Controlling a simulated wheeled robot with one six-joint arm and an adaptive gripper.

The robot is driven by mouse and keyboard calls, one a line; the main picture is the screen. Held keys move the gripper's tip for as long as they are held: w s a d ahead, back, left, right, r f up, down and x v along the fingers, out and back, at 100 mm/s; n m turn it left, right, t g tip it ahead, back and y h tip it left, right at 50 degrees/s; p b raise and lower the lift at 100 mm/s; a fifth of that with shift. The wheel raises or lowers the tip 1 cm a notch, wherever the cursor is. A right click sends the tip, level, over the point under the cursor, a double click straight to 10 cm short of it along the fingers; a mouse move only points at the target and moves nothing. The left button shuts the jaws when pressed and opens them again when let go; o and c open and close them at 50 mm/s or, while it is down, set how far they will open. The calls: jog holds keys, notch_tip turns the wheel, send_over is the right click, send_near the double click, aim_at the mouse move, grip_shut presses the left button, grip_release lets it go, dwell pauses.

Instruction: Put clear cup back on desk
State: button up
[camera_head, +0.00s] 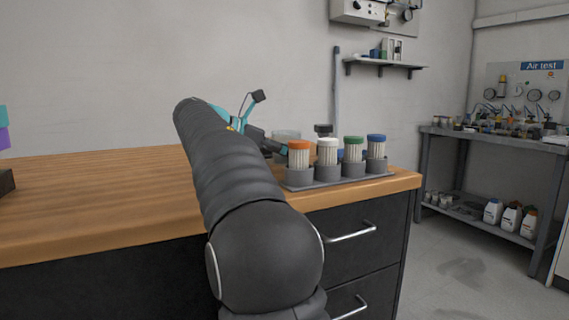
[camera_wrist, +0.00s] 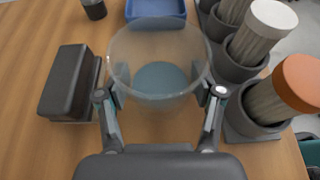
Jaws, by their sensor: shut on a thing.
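The clear cup (camera_wrist: 158,62) is between my fingertips in the wrist view, over the wooden desk (camera_wrist: 40,150). It looks upright, with a bluish-grey bottom. My gripper (camera_wrist: 160,95) is shut on it, with one finger on each side. I cannot tell whether the cup's base touches the desk. In the head view part of the clear cup (camera_head: 286,135) shows behind my arm, left of the rack. The wooden desk (camera_head: 100,190) shows on both sides of my arm, which hides most of my gripper.
Close on the right stands a grey rack (camera_head: 340,181) of filter cartridges with orange, white, green and blue caps. A dark block (camera_wrist: 68,82) lies left of the cup. A blue tray (camera_wrist: 156,9) and a small dark container (camera_wrist: 94,8) are beyond it. The desk's left part is largely clear.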

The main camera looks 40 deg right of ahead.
jog(key=shift+f, duration=0.8)
jog(key=shift+f, duration=0.15)
jog(key=o, duration=1.2)
jog(key=shift+o, duration=0.2)
jog(key=shift+a+r, duration=0.1)
jog(key=shift+r, duration=0.15)
jog(key=p+v, duration=0.3)
jog(key=v, duration=0.8)
jog(key=shift+w+a+p, duration=0.15)
jog(key=shift+a+p, duration=0.1)
jog(key=shift+p, duration=0.1)
jog(key=shift+a, duration=0.1)
